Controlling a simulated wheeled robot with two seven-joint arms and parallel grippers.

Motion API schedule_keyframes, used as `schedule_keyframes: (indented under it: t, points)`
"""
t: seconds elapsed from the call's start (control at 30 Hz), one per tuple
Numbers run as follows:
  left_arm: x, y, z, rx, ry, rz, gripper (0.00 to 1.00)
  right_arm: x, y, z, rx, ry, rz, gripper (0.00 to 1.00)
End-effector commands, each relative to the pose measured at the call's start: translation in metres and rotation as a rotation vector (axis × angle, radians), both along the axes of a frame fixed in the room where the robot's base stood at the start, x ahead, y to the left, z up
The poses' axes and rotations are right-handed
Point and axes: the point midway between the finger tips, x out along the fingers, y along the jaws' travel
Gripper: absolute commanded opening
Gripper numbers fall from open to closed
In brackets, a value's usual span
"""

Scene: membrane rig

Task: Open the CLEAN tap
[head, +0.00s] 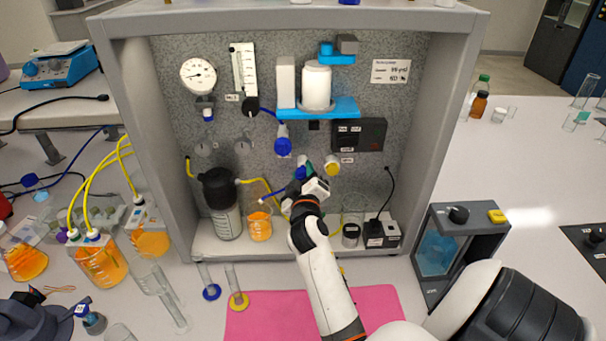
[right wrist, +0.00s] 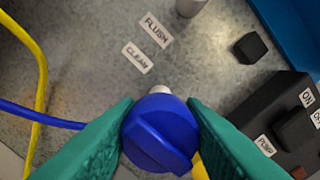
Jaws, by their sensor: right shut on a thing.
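My right gripper (head: 304,178) is at the back panel of the rig, low and right of centre. In the right wrist view its two teal fingers (right wrist: 160,128) are shut on a round blue tap knob (right wrist: 160,138), one finger on each side. The knob has a raised ridge lying diagonally across its face. A CLEAN label (right wrist: 136,57) is on the panel near this knob, with a FLUSH label (right wrist: 155,29) beyond it. A blue tube (right wrist: 40,115) runs left from the knob. In the head view the gripper hides most of the knob. My left gripper is not in view.
Another blue tap (head: 283,146) is just above left of the gripper, and a yellow tap (head: 332,167) is close on its right. A black switch box (head: 359,134) is above right. A beaker of orange liquid (head: 260,226) and a dark-topped bottle (head: 225,220) stand on the rig floor.

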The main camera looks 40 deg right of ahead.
Motion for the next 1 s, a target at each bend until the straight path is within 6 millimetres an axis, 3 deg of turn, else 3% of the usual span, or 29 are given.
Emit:
schedule_keyframes:
  t: [0.37, 0.4, 0.53, 1.0]
  points:
    - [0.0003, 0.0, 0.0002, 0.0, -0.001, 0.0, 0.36, -0.0001, -0.0012, 0.0018, -0.01, 0.002, -0.002, 0.13]
    - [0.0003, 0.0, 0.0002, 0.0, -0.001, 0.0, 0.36, -0.0001, -0.0012, 0.0019, -0.01, 0.002, -0.002, 0.39]
    - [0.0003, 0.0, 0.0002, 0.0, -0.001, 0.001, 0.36, -0.0001, -0.0011, 0.0015, -0.009, 0.002, -0.001, 0.58]
    - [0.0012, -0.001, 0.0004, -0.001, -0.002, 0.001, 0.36, 0.0012, -0.0014, 0.0006, -0.005, 0.002, 0.001, 0.58]
